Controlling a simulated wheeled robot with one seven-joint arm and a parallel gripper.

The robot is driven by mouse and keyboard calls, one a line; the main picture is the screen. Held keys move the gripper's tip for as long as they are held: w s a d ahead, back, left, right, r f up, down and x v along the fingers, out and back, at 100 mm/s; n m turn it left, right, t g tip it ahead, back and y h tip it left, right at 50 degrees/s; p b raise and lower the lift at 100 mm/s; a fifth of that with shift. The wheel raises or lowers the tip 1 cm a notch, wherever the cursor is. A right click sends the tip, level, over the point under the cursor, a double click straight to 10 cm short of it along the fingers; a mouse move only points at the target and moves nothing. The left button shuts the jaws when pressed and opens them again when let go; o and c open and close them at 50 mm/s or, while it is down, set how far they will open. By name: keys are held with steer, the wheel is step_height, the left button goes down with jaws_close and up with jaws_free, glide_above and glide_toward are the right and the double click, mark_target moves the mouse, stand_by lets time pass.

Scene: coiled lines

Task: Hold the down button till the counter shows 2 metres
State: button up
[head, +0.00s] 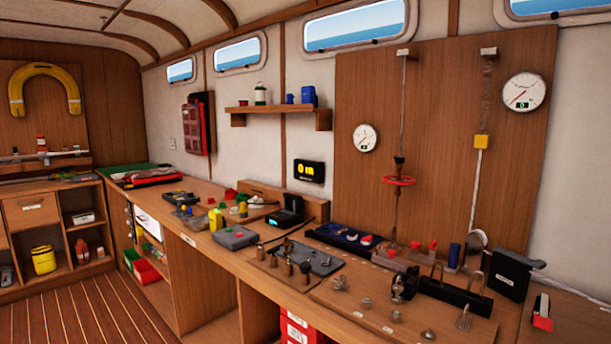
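A black counter display (308,171) hangs on the white wall above the workbench and shows "0 m" in yellow. A flat grey box (235,238) lies near the bench's front edge, with a small red spot on its top. A yellow object (215,220) stands at its back left. I cannot make out which part is the down button; its marking is too small to read. My gripper is not in view.
The long wooden bench (198,240) carries small tools, fittings and a dark device (286,212). A board at the right bears a red ring (399,181) on a rod, plus gauges. The striped floor (75,305) at the left is clear.

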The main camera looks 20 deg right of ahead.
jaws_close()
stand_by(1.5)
